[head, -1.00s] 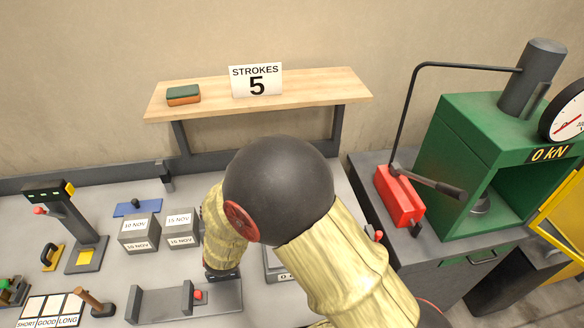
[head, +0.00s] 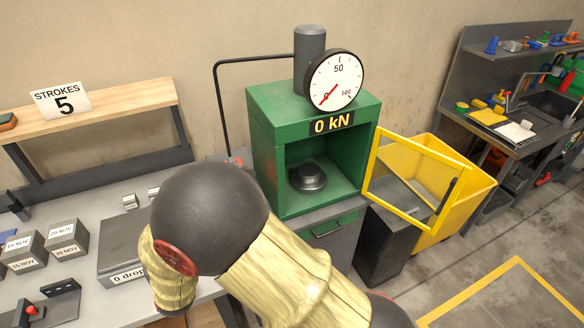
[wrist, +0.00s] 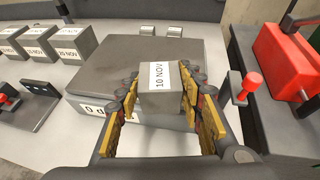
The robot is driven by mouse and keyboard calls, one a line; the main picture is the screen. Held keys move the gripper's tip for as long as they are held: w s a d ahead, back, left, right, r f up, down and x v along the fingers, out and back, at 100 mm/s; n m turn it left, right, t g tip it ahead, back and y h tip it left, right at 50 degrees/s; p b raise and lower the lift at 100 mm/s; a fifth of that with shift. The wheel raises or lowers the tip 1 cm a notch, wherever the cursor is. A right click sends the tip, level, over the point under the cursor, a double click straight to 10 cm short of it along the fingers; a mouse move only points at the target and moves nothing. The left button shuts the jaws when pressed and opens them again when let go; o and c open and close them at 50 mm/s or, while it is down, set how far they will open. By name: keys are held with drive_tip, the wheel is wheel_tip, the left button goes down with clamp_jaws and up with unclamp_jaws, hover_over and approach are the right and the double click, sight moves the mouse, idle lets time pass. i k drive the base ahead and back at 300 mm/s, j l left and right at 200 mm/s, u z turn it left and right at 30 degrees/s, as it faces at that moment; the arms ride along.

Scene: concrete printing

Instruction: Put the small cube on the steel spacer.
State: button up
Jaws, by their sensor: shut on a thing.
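My gripper (wrist: 160,84) is shut on a grey cube (wrist: 158,103) with a white label reading 10 NOV, seen in the wrist view. The fingers press its two sides, above or just in front of a grey plate block. In the head view the gripper and held cube are hidden behind my arm. A dark round steel piece (head: 309,179), which seems to be the spacer, sits inside the green press (head: 265,150).
The press's yellow-framed guard door (head: 418,223) stands open to the right, by a yellow bin (head: 470,178). The press front is open. Labelled cubes (head: 67,236) stand on the bench at left. A red pump block (wrist: 285,58) with a lever is right of my gripper.

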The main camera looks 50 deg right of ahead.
sight(309, 169)
drive_tip(key=k+l+z, duration=0.8)
drive_tip(key=l+z, duration=0.15)
drive_tip(key=l, duration=0.3)
drive_tip(key=i+l+z, duration=0.45)
drive_tip(key=i+l, duration=0.35)
